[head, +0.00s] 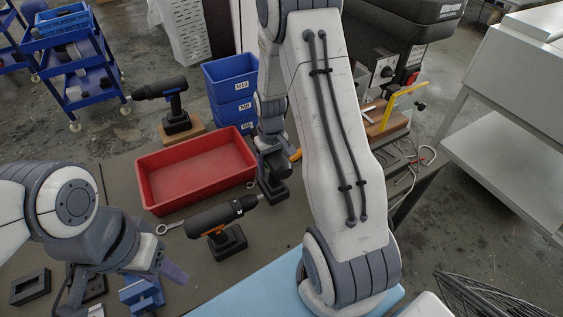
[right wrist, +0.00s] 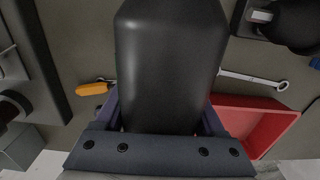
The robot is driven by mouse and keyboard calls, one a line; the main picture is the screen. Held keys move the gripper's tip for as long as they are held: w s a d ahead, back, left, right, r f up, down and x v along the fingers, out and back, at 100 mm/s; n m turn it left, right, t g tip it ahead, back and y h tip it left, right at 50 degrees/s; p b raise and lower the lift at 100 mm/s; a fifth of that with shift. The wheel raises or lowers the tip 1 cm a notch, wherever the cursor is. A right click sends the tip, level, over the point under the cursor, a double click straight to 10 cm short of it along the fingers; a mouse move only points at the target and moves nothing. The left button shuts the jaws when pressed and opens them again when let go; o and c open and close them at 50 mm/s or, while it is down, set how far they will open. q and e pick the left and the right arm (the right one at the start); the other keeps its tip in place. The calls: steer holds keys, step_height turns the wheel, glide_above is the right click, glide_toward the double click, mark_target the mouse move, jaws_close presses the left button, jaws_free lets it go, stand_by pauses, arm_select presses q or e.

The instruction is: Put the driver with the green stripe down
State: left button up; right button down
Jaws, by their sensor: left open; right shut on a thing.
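My right gripper (right wrist: 162,115) is shut on a black driver (right wrist: 170,60), which fills the middle of the right wrist view. In the head view, that driver's dark base (head: 272,190) shows low over the table, right of the red tray; my right arm hides much of the rest. Another driver, with an orange mark (head: 222,220), stands in front of the tray. A third driver (head: 170,98) stands on a brown block behind. My left gripper (head: 122,285) is open and empty at the lower left.
The red tray (head: 150,193) is empty. Blue bins (head: 232,90) are stacked behind it. A wrench (head: 172,226) lies by the orange-marked driver. A blue vise (head: 142,296) sits below my left gripper.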

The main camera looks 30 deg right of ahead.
mark_target(269, 174)
steer(key=shift+w+a+f, duration=0.25)
steer(key=shift+w+a, duration=0.05)
steer(key=shift+w, duration=0.1)
step_height(269, 174, down, 4)
steer(key=shift+r+p, duration=0.25)
steer(key=shift+p, duration=0.3)
steer(key=shift+f, duration=0.25)
jaws_free()
steer(key=shift+f, duration=0.15)
